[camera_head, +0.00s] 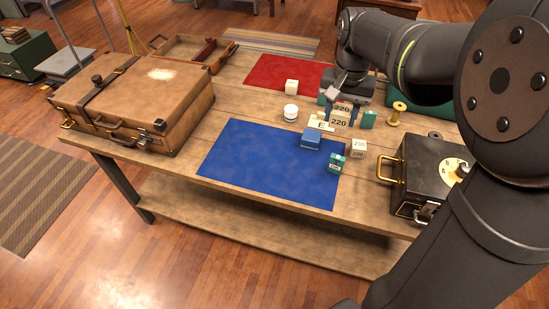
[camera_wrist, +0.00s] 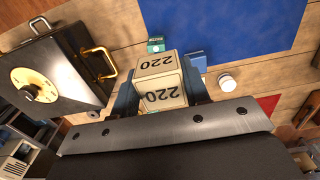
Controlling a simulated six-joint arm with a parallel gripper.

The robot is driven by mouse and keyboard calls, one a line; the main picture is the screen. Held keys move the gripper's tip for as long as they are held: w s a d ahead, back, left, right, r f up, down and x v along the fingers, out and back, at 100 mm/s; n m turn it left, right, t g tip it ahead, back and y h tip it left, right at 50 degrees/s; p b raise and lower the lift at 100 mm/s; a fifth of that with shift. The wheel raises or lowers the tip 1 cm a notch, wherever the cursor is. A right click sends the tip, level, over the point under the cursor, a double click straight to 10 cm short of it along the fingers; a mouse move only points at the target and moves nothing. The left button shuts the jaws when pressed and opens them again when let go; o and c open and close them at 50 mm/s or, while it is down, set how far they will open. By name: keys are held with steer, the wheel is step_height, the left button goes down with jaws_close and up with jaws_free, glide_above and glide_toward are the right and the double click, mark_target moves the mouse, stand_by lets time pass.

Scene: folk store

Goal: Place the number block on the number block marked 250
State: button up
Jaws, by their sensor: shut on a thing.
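My gripper (camera_head: 342,117) is shut on a cream number block (camera_head: 339,119) marked 220, above the table's right half. In the wrist view the held block (camera_wrist: 160,82) shows 220 on two faces between the fingers. Another cream number block (camera_head: 358,148) stands in front and to the right, beside the blue mat. Its marking is too small to read surely, so I cannot tell whether it is the one marked 250.
A white jar (camera_head: 290,112), a green block (camera_head: 369,120) and a gold spool (camera_head: 397,112) stand nearby. A black case (camera_head: 425,190) is at right, a suitcase (camera_head: 140,100) at left.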

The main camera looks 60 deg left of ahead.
step_height(320, 180, down, 13)
glide_above(289, 171)
step_height(289, 171, down, 7)
steer(key=shift+r, duration=0.1)
steer(key=shift+f, duration=2.05)
steer(key=o, duration=0.5)
steer(key=shift+f, duration=0.2)
steer(key=o, duration=0.5)
steer(key=shift+c, duration=0.2)
steer(key=shift+r, duration=0.1)
steer(key=shift+o, duration=0.5)
step_height(289, 171, up, 12)
